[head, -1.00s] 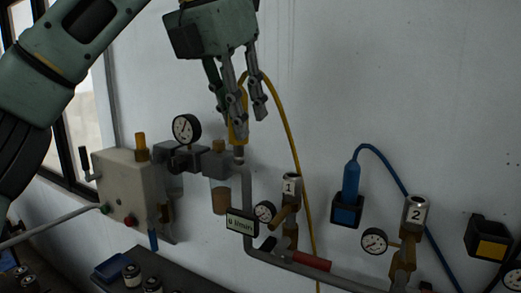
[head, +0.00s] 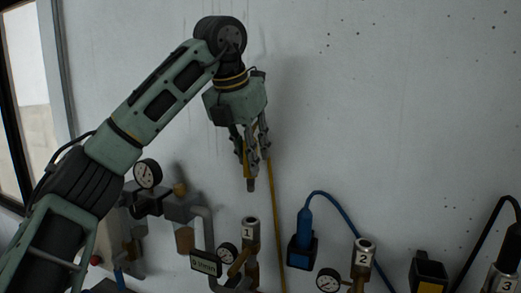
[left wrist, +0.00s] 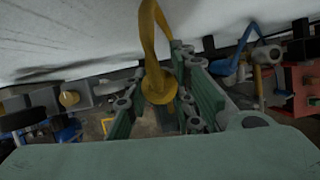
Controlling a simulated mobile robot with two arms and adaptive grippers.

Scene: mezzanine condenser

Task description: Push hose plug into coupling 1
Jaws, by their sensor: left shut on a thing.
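My left gripper (head: 254,150) is shut on the yellow hose plug (head: 250,180), whose metal tip points down. In the left wrist view the yellow plug and hose (left wrist: 158,82) show between the fingers. Coupling 1 (head: 250,232) is an upright metal socket marked "1", with a brass lever at its side. The plug tip is above coupling 1, apart from it by a clear gap and roughly in line with it in the head view. The yellow hose (head: 276,215) hangs down behind, to the right of the coupling. My right gripper is not in view.
Coupling 2 (head: 362,252) and coupling 3 (head: 501,280) stand to the right. A blue plug (head: 304,224) sits in a dark holder between couplings 1 and 2. Gauges, a display (head: 206,263) and pipework are at the left. The wall above is clear.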

